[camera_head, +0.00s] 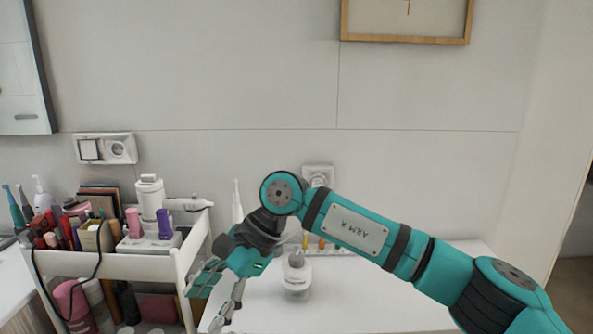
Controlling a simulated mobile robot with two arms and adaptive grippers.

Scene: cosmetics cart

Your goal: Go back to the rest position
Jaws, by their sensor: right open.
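My right arm comes in from the lower right and bends down at the elbow. My right gripper (216,296) is open and points down and to the left. It hangs just right of the white cosmetics cart (150,264), over or in front of the left end of the white table (350,300). I see nothing between its fingers. My left gripper is not in view.
The cart's top tray holds brushes, bottles and a white device (150,205); more items fill its lower shelf. The table's right part is clear.

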